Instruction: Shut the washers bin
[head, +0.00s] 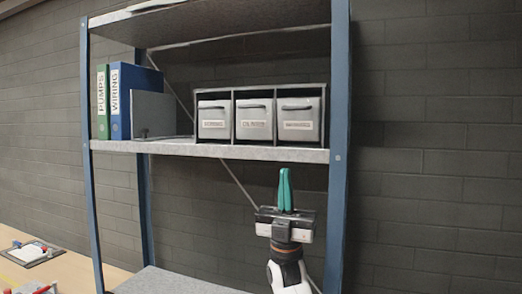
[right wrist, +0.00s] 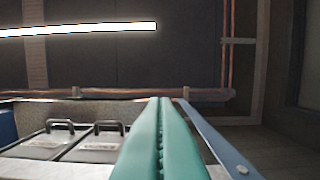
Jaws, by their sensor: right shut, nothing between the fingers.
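Three pale grey bins sit side by side in a dark rack (head: 234,90) on the shelf. The right-hand bin (head: 298,121) has a label too blurred to read surely; it looks like the washers bin. Its front seems to stand slightly forward, but I cannot tell how far. The middle bin (head: 254,118) and left bin (head: 214,119) look closed. My right gripper (head: 285,174) is below the shelf board, under the right bin, with its green fingers shut, empty and pointing up. In the right wrist view the fingers (right wrist: 160,140) cover the area right of two bins. My left gripper is out of view.
The shelf board's front edge (head: 240,151) lies above my right gripper, and a blue upright (head: 340,150) stands to its right. Binders (head: 130,98) and a grey panel (head: 153,116) stand left of the rack. A workbench (head: 70,265) is at lower left.

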